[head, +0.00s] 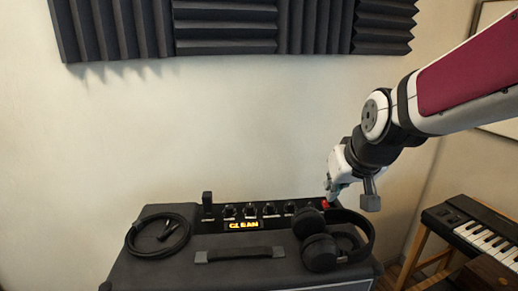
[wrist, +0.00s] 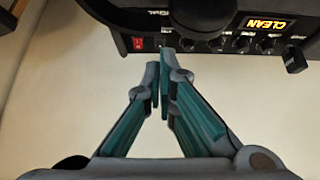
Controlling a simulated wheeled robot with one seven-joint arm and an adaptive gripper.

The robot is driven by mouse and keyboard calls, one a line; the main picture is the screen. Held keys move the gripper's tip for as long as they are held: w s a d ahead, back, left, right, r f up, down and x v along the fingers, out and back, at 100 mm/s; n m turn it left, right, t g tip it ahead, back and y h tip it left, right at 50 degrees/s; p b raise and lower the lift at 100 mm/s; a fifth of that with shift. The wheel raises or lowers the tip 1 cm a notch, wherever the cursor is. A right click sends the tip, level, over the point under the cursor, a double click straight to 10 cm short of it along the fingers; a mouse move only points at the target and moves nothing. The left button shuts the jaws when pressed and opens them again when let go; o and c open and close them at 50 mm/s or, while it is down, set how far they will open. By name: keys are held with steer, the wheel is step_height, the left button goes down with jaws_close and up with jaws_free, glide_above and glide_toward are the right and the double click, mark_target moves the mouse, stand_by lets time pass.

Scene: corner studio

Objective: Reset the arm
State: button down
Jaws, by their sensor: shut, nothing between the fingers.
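My arm reaches in from the right in the head view, and my gripper (head: 331,196) points down at the back right of the amplifier (head: 180,262). The wrist view shows my gripper (wrist: 159,72) with its teal-padded fingers together and nothing held. The fingertips are close to the amplifier's control panel (wrist: 215,43), near the red switch (wrist: 138,43). I cannot tell whether they touch it. In the head view the gripper partly covers the panel's right end beside the red switch (head: 324,204).
Black headphones (head: 321,252) lie on the amplifier's right, just in front of my gripper. A coiled cable (head: 144,238) lies at its left, with a handle (head: 240,254) between. A keyboard (head: 478,232) stands at the right. Acoustic foam (head: 225,30) hangs above; the wall between is clear.

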steer(key=s+r+g, duration=0.1)
steer(key=s+g, duration=0.1)
steer(key=s, duration=1.9)
steer(key=shift+s+a, duration=0.25)
steer(key=shift+s, duration=0.05)
